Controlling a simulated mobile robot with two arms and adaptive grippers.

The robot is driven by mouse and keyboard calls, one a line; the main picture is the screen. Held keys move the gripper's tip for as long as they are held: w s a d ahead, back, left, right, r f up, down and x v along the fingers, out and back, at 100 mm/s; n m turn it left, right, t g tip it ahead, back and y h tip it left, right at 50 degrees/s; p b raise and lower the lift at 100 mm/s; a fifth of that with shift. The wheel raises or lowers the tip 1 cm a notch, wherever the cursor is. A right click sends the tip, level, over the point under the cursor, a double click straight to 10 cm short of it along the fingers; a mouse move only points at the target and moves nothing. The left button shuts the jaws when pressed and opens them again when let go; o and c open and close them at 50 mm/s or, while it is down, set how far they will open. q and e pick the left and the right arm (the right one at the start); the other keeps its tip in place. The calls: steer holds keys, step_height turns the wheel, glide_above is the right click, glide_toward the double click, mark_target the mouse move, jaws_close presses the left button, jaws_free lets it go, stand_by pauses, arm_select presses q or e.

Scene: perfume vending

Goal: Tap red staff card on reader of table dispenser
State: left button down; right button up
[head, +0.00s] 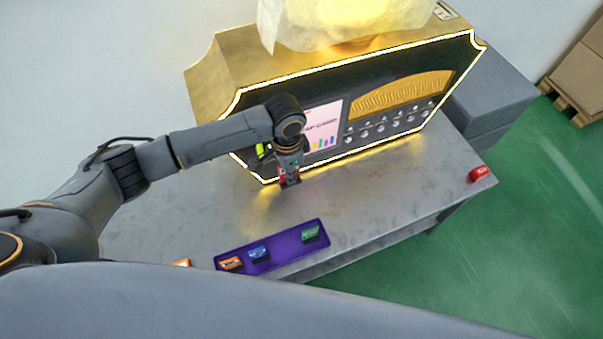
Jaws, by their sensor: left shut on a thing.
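The table dispenser (335,82) is a gold box with a dark front and a glowing outline, standing at the back of the grey table. Its front has a pink and white screen (322,127) and rows of round knobs. My left gripper (289,181) is at the lower left of the dispenser's front, pointing down, shut on a small red item (282,172) that fits the red staff card. Most of the red card is hidden by the fingers. I cannot tell whether it touches the dispenser. The reader is not clearly visible; my arm covers that area. My right gripper is not in view.
A purple tray (283,247) on the near table edge holds an orange, a blue and a green card. Another orange item (182,262) lies left of it. A red object (480,173) sits at the table's right corner. The middle of the table (370,190) is clear.

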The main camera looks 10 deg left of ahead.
arm_select(q)
steer(key=shift+w+a+f+b, duration=0.2)
steer(key=shift+w+a+b, duration=0.1)
steer(key=shift+w+b, duration=0.05)
steer(key=w+a+b, duration=0.3)
steer(key=w+a, duration=0.1)
steer(key=w, duration=0.2)
steer(key=shift+w+a+r, duration=0.15)
steer(key=shift+w+a, duration=0.05)
steer(key=shift+w, duration=0.1)
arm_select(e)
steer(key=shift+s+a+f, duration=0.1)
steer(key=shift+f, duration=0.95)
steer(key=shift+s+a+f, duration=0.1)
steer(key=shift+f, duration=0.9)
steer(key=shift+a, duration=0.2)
arm_select(q)
steer(key=shift+w+a+p, duration=0.1)
steer(key=shift+a+p, duration=0.05)
steer(key=shift+p, duration=0.15)
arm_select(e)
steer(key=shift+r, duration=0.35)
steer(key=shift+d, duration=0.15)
